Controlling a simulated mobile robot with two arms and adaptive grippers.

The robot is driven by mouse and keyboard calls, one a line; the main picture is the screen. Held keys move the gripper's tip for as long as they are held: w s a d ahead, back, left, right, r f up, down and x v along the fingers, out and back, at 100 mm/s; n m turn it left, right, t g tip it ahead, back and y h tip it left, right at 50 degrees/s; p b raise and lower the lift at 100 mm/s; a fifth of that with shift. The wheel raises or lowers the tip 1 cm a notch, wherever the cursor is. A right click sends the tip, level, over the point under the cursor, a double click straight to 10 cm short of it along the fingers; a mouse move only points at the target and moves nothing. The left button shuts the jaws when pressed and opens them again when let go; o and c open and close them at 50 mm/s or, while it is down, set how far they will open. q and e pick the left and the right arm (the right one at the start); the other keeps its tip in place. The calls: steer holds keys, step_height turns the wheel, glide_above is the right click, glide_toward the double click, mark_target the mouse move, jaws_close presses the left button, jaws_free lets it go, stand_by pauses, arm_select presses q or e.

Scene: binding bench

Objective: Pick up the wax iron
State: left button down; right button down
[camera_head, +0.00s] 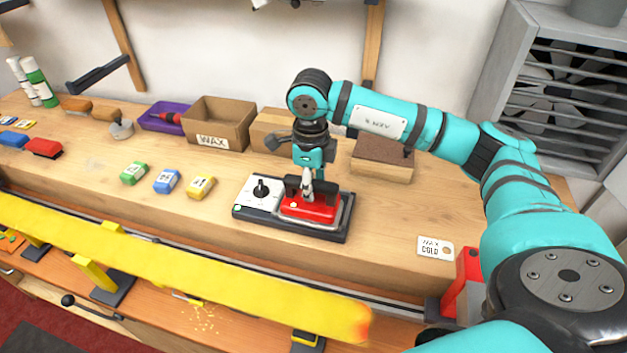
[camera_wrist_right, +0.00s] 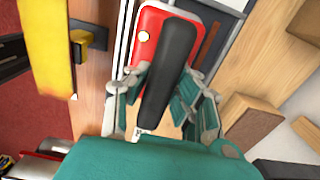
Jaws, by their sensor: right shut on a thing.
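The wax iron (camera_head: 309,207) has a red body and a black handle, and it sits in its dark cradle (camera_head: 334,234) on the wooden bench. Its red body (camera_wrist_right: 148,24) and black handle (camera_wrist_right: 168,75) also show in the right wrist view. My right gripper (camera_head: 308,186) comes down from above and is shut on the iron's handle. In the right wrist view my right gripper's fingers (camera_wrist_right: 164,95) lie on both sides of the handle. The iron looks to be still within the cradle; whether it touches the cradle cannot be told. My left gripper is not in view.
A white control panel with a knob (camera_head: 260,191) is beside the iron. Green, blue and yellow wax blocks (camera_head: 168,181) lie to the left. A cardboard WAX box (camera_head: 222,124) and a wooden block (camera_head: 383,160) stand behind. A long yellow ski (camera_head: 180,264) runs along the front.

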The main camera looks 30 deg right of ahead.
steer(key=s+a+r+b, duration=0.1)
steer(key=s+a+b, duration=0.2)
steer(key=s+a, duration=0.4)
steer(key=shift+s, duration=0.5)
steer(key=shift+r, duration=0.1)
steer(key=c, duration=1.7)
jaws_free()
jaws_close()
steer(key=shift+d, duration=0.1)
